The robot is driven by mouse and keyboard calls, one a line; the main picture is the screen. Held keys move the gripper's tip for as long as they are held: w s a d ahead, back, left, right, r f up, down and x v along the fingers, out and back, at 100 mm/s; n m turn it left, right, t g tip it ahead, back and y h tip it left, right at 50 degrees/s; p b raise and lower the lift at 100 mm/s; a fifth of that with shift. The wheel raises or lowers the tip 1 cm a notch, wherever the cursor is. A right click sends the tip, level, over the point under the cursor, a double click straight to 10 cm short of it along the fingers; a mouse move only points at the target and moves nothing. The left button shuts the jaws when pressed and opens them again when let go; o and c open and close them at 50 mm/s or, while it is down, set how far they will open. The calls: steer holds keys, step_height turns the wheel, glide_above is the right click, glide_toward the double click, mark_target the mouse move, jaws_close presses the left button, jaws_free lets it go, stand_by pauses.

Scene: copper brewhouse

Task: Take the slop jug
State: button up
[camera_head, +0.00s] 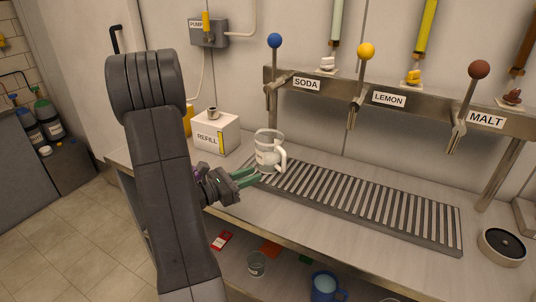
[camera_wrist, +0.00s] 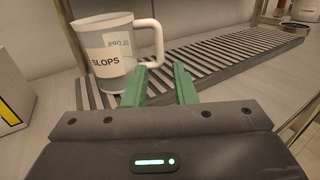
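The slop jug (camera_head: 267,152) is a clear, upright jug with a white handle and a white label. It stands at the left end of the drip grate. In the wrist view the jug (camera_wrist: 105,55) is at upper left, its label reads SLOPS, and its handle points right. My gripper (camera_head: 248,178) is just in front of the jug, low near the counter. In the wrist view its green fingers (camera_wrist: 163,82) are apart with a gap between them, close to the lower part of the handle. I cannot tell whether a finger touches the handle.
The slatted drip grate (camera_head: 360,200) runs right under the SODA, LEMON and MALT taps. A white REFILL box (camera_head: 215,132) stands left of the jug. A round dark-topped dish (camera_head: 502,246) is at the right. A blue mug (camera_head: 325,287) and a glass (camera_head: 256,264) sit on the lower shelf.

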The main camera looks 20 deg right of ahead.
mark_target(282, 162)
steer(key=x, duration=0.6)
steer(key=shift+s+d+p, duration=0.1)
steer(key=shift+s+p, duration=0.05)
steer(key=shift+p, duration=0.15)
steer(key=shift+p+x, duration=0.6)
steer(key=shift+x, duration=2.6)
jaws_close()
